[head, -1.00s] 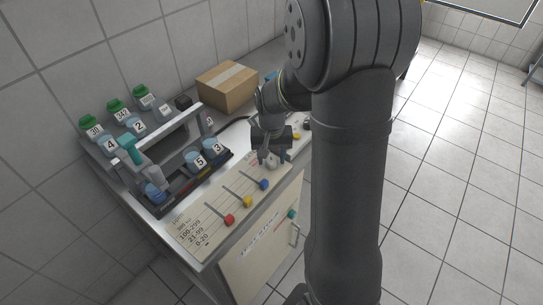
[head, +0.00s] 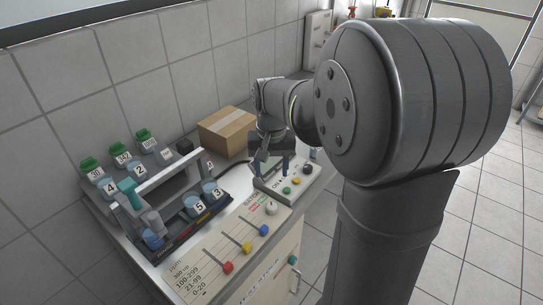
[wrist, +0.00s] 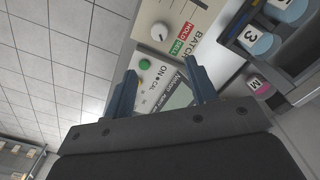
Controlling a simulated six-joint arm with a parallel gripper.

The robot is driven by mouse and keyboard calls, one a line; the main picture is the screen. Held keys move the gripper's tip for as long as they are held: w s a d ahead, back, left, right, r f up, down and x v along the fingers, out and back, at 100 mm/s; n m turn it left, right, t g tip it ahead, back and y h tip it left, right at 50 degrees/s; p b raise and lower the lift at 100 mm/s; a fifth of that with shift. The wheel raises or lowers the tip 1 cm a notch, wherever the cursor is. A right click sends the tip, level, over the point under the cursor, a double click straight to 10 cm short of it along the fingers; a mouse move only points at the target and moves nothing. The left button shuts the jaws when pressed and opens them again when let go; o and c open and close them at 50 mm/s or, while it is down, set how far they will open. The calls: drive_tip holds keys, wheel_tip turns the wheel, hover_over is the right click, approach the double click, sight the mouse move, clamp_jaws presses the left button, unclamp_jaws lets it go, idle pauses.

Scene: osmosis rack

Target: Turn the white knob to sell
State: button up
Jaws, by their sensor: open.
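The white knob (head: 271,208) is on the front panel, right of the sliders. In the wrist view the white knob (wrist: 158,31) is beside a red HOLD label (wrist: 188,30) and a green label (wrist: 178,48), which seems to read SELL. A small dark mark shows on the knob, but its exact setting is hard to tell. My gripper (head: 274,165) is behind the knob, above the meter with buttons. In the wrist view my gripper (wrist: 160,80) has its blue fingers spread and empty, with the knob beyond the fingertips and apart from them.
The meter (head: 290,186) with coloured buttons lies below my gripper. Red, yellow and blue sliders (head: 246,246) are left of the knob. A rack (head: 185,225) with numbered beakers stands farther left, and a cardboard box (head: 228,130) is behind.

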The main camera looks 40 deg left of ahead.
sight(272, 206)
wheel_tip(272, 206, up, 4)
drive_tip(key=shift+f, duration=0.1)
idle(0.4)
drive_tip(key=shift+m, duration=0.6)
wheel_tip(272, 206, down, 18)
drive_tip(key=shift+s+d+r, duration=0.15)
drive_tip(key=shift+r, duration=0.1)
